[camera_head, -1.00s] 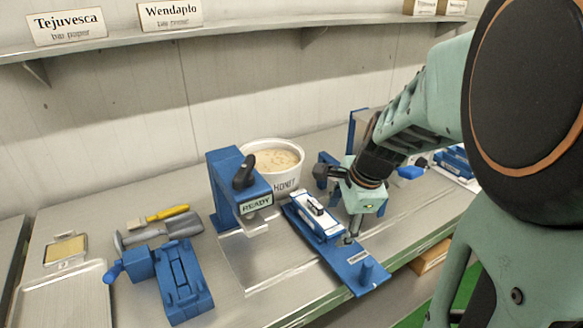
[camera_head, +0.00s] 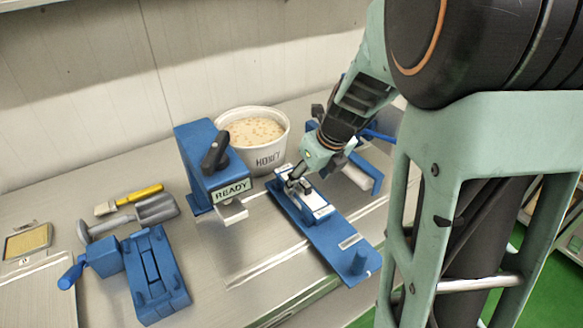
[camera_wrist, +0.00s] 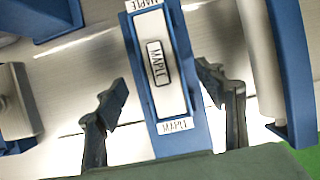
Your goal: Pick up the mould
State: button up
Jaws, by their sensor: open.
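The mould, a narrow white block with a dark-framed MAPLE label on top (camera_wrist: 172,95), lies in a blue rail fixture (camera_head: 340,232) with more MAPLE labels at its ends. In the head view the white block (camera_head: 318,205) shows partly, under my gripper (camera_head: 298,184). In the wrist view my gripper (camera_wrist: 164,92) is open, with one finger on each side of the block and visible gaps to both. I cannot tell how high the fingertips are above it.
A blue press marked READY (camera_head: 215,170) stands close on the left, with a white HONEY tub (camera_head: 268,155) behind. Another blue fixture (camera_head: 362,178) is close on the right. A blue clamp (camera_head: 150,275), scoop (camera_head: 155,210) and yellow-handled brush (camera_head: 140,195) lie farther left.

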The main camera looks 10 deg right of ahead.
aim_at(302, 190)
jog(key=shift+b+x, duration=0.7)
jog(key=shift+x, duration=2.6)
jog(key=shift+w+f, duration=0.1)
jog(key=shift+f, duration=0.15)
jog(key=c, duration=1.7)
